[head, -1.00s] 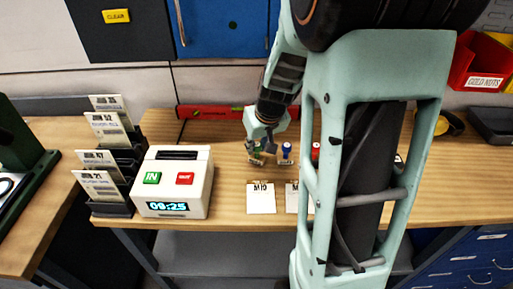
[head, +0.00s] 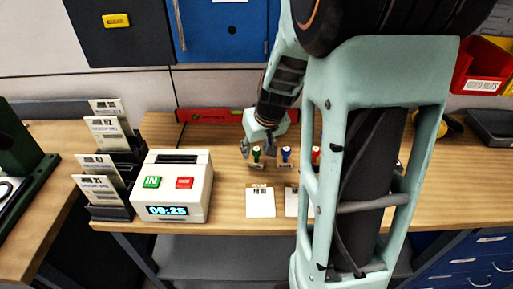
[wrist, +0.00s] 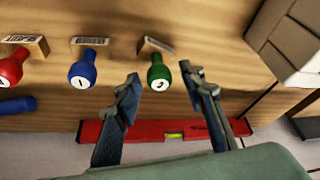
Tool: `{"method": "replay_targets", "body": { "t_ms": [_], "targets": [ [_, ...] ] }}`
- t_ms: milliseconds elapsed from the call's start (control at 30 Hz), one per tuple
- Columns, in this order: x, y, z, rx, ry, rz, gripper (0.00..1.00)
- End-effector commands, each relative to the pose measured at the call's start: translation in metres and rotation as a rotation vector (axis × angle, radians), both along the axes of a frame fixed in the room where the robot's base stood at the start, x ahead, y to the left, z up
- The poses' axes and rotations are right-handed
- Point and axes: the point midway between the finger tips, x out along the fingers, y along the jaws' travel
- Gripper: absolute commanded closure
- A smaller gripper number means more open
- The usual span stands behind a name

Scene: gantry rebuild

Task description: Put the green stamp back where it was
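The green stamp (head: 257,155) stands upright on the wooden bench, left of the blue stamp (head: 286,155) in a row. The wrist view shows its green knob (wrist: 158,73), marked 2, with its base against the bench. My gripper (head: 252,146) is just behind and above the green stamp. In the wrist view, my gripper (wrist: 161,79) is open, with one finger on each side of the green knob. The fingers appear clear of it. The red stamp (head: 316,153) is right of the blue one, partly hidden by my arm in the head view.
A white time clock (head: 181,210) and card rack (head: 127,170) stand left of the stamps. Cards (head: 260,203) lie in front. A red spirit level (head: 210,115) lies along the bench's back. My arm hides the bench right of the stamps.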

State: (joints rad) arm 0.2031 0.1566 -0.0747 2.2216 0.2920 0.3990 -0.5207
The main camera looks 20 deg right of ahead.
Motion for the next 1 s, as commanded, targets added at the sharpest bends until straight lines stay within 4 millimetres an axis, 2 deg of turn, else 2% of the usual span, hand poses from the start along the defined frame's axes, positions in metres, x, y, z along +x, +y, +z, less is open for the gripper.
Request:
{"method": "replay_targets", "body": {
  "t_ms": [33,200,500,700,1000],
  "targets": [
    [-0.003,-0.001,0.014,-0.001,-0.004,0.000,0.62],
    [-0.016,0.000,0.048,-0.001,-0.004,-0.001,0.62],
    [-0.036,0.000,0.094,0.000,-0.002,-0.001,0.62],
    [-0.042,0.000,0.105,-0.001,-0.002,-0.001,0.62],
    [-0.043,0.000,0.105,0.000,-0.001,0.000,0.62]
  ]
}}
